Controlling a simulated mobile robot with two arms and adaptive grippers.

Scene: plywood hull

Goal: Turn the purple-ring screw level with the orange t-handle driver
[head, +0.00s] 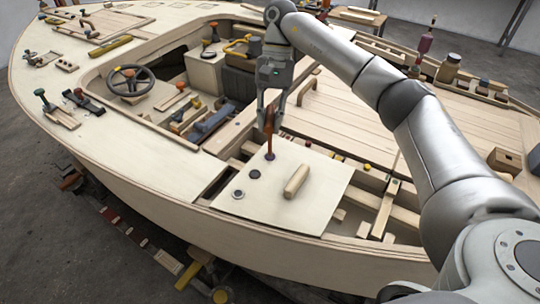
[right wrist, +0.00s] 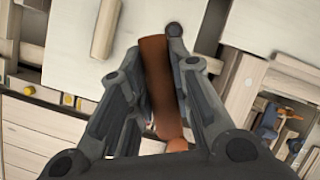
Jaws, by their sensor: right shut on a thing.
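The orange t-handle driver (head: 269,119) stands upright between the fingers of my right gripper (head: 271,126). In the right wrist view its brown-orange handle (right wrist: 160,85) lies between the two fingers, and the gripper (right wrist: 156,50) is shut on it. The driver's lower end meets a dark purplish screw head (head: 270,156) at the back of the pale hatch panel (head: 318,212). The purple ring is too small to make out clearly. Two other round screw heads, a dark one (head: 254,174) and a greyer one (head: 238,194), sit nearer the panel's front left. My left gripper is not in view.
A wooden handle block (head: 297,181) lies on the panel beside the screws. Open gaps with slats (head: 378,208) lie to its right. A steering wheel (head: 131,80), loose tools and a blue plane-like tool (head: 212,122) are to the left. Plank decking (head: 355,112) lies behind.

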